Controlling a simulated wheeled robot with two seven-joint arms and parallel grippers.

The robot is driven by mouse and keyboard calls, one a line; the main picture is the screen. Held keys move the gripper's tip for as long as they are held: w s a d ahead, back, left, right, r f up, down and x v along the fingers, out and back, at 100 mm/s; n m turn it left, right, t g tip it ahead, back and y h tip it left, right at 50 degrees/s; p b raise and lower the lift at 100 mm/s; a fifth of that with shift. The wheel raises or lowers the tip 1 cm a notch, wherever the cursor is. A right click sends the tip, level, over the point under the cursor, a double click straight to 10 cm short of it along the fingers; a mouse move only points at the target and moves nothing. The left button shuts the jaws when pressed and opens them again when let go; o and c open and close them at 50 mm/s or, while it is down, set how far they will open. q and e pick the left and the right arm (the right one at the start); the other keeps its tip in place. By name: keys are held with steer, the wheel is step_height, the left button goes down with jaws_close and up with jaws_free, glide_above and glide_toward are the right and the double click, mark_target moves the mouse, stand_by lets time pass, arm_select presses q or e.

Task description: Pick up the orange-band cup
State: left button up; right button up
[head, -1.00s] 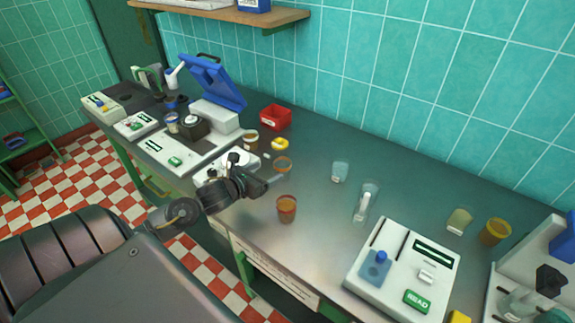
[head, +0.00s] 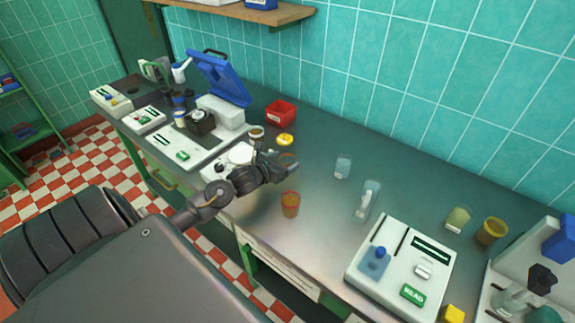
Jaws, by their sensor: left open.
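A clear cup with an orange band (head: 288,156) stands on the dark metal bench top, partly hidden behind my left gripper. My left gripper (head: 288,169) is open, with its fingers pointing right, in front of or at this cup. I cannot tell whether they touch. A separate amber-orange cup (head: 290,205) stands nearer the front edge, just below the gripper in the head view. My right gripper is not in view.
A clear cup (head: 342,168) and a glass holder with a white piece (head: 366,200) stand to the right. A white reader device (head: 402,270) is at the front right. A yellow lid (head: 286,140) and red bin (head: 281,113) are behind the gripper.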

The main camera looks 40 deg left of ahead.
arm_select(q)
steer(key=shift+x, duration=1.2)
steer(key=c, duration=1)
steer(key=shift+c, duration=0.2)
